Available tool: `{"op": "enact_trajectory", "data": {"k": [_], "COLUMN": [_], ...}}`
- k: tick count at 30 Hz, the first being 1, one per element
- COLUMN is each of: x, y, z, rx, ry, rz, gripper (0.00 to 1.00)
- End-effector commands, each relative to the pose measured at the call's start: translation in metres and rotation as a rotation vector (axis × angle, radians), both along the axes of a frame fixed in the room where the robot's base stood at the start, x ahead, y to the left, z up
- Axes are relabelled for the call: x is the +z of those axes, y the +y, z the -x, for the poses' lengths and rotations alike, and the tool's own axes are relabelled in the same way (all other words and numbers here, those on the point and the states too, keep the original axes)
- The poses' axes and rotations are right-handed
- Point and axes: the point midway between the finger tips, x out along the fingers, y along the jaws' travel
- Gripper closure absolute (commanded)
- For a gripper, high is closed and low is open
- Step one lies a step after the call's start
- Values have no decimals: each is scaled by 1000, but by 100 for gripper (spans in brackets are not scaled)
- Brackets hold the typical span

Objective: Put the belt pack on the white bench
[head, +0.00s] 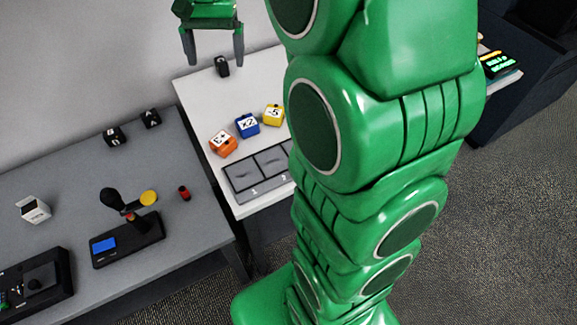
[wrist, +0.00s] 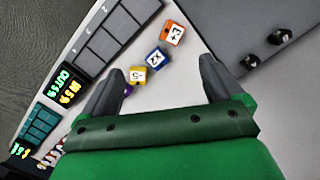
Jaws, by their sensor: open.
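A small dark upright object that looks like the belt pack (head: 222,66) stands on the white bench (head: 192,88), near its back edge in the head view. The dark object does not show in the wrist view.
Orange (head: 223,143), blue (head: 247,125) and yellow (head: 273,115) cubes sit by a grey numbered tray (head: 252,182) on the white bench. The grey bench (head: 185,235) holds two black blocks (head: 115,136), a joystick stand (head: 128,238) and a white box (head: 33,209). My arm covers the middle.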

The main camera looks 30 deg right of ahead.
Motion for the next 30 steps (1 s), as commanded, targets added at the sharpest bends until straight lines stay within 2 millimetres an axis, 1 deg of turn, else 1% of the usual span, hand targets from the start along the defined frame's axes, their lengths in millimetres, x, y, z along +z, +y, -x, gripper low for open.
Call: {"op": "enact_trajectory", "data": {"k": [1, 3, 5, 12, 14, 15, 23, 24, 30], "x": [2, 0, -1, -11, -14, -17, -37, -41, -58], "y": [1, 3, 3, 5, 5, 5, 4, 3, -1], "z": [15, 34, 49, 114, 129, 141, 210, 222, 270], "rx": [24, 61, 91, 214, 242, 263, 389, 408, 489], "ry": [-2, 1, -1, 3, 5, 6, 12, 15, 16], "rz": [2, 3, 5, 12, 13, 13, 19, 20, 29], "gripper": [6, 6, 6, 6, 6, 6, 6, 6, 6]}}
